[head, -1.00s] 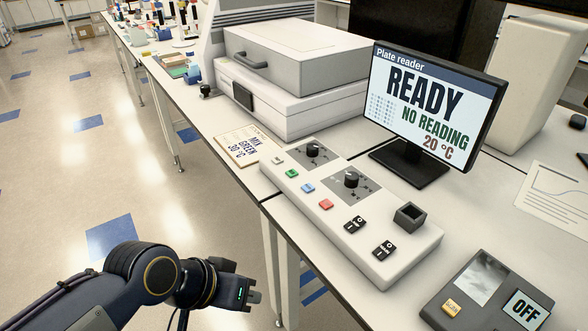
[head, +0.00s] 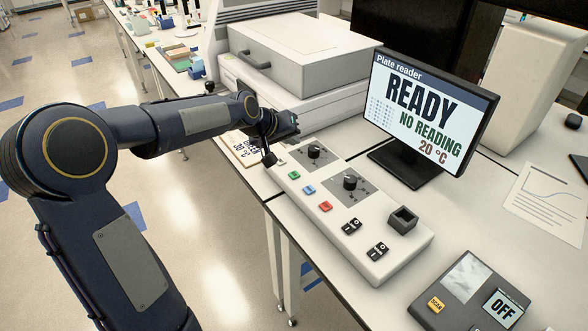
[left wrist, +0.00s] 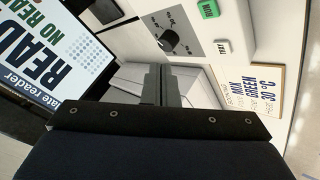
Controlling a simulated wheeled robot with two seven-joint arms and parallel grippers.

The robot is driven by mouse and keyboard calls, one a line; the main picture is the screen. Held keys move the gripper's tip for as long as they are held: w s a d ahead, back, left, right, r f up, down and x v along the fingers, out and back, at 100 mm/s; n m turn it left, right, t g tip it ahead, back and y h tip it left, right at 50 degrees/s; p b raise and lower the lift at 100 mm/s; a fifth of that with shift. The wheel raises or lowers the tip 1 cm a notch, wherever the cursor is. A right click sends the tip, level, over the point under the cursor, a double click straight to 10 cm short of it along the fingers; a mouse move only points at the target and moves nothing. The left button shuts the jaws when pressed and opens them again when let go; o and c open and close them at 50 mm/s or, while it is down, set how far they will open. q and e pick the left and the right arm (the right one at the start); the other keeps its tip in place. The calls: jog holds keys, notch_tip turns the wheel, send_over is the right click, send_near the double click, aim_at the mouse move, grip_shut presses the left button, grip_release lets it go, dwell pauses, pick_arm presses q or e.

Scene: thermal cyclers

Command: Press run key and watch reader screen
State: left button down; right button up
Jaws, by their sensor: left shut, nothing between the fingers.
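The control panel (head: 335,215) lies on the bench with a row of small keys: a white key (head: 282,161), a green key (head: 293,175), a blue key (head: 309,190) and a red key (head: 325,206). The reader screen (head: 420,108) reads "Plate reader, READY, NO READING, 20 °C". My left gripper (head: 291,127) is shut and empty above the panel's far end. In the left wrist view its fingers (left wrist: 160,84) show near a dial, with the green key (left wrist: 208,8) and white key (left wrist: 222,46) up and to the right. The key labels are hard to read. My right gripper is out of view.
A card (left wrist: 250,89) reading "MIX GREEN 30 °C" lies beside the panel, partly hidden by my arm in the head view. The plate reader (head: 295,60) stands behind. Two dials, rocker switches and a black square holder (head: 403,219) are on the panel. A box (head: 472,290) reads "OFF".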

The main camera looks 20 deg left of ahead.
aim_at(292, 176)
pick_arm(q)
jog(key=shift+w, duration=0.2)
